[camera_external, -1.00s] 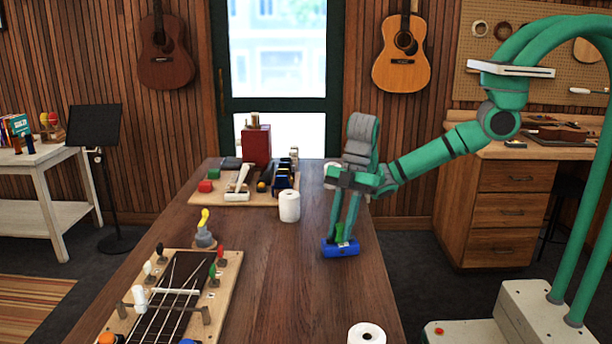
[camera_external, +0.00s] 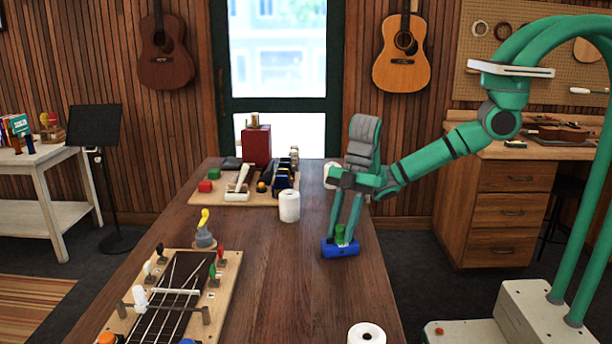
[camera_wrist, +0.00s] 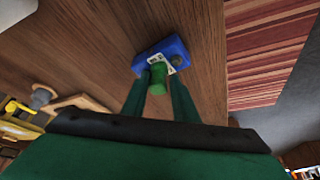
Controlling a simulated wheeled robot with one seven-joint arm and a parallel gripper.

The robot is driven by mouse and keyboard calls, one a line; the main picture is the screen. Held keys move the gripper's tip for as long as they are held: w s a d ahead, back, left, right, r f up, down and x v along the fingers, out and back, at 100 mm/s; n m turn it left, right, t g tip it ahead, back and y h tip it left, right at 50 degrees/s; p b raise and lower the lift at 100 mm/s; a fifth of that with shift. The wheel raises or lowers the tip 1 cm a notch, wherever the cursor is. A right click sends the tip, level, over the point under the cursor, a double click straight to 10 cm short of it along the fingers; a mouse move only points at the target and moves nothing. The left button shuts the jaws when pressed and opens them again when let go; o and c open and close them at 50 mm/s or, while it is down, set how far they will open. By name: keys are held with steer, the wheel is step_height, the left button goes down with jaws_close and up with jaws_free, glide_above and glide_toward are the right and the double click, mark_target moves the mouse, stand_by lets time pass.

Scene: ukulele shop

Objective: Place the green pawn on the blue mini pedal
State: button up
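The blue mini pedal (camera_external: 341,251) rests on the wooden table near its right edge. The green pawn (camera_external: 340,234) stands upright on top of the pedal. Both also show in the wrist view, the pedal (camera_wrist: 180,47) beyond the pawn (camera_wrist: 158,80). My gripper (camera_external: 342,236) points down over the pedal, one finger on each side of the pawn. The fingers look parted, with narrow gaps beside the pawn in the wrist view. Whether a fingertip touches the pawn or pedal is hard to tell.
A white roll (camera_external: 289,206) stands left of my gripper, and another (camera_external: 366,334) at the front edge. A board (camera_external: 262,196) with blocks and tools lies at the back. A stringed jig (camera_external: 229,272) is at left. The table's middle is clear.

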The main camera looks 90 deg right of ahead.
steer(key=shift+d+f, duration=0.15)
steer(key=shift+f, duration=0.6)
steer(key=shift+r, duration=0.15)
steer(key=v, duration=1.3)
steer(key=shift+w+a+r, duration=0.25)
steer(key=shift+w+a, duration=0.05)
steer(key=shift+a, duration=0.1)
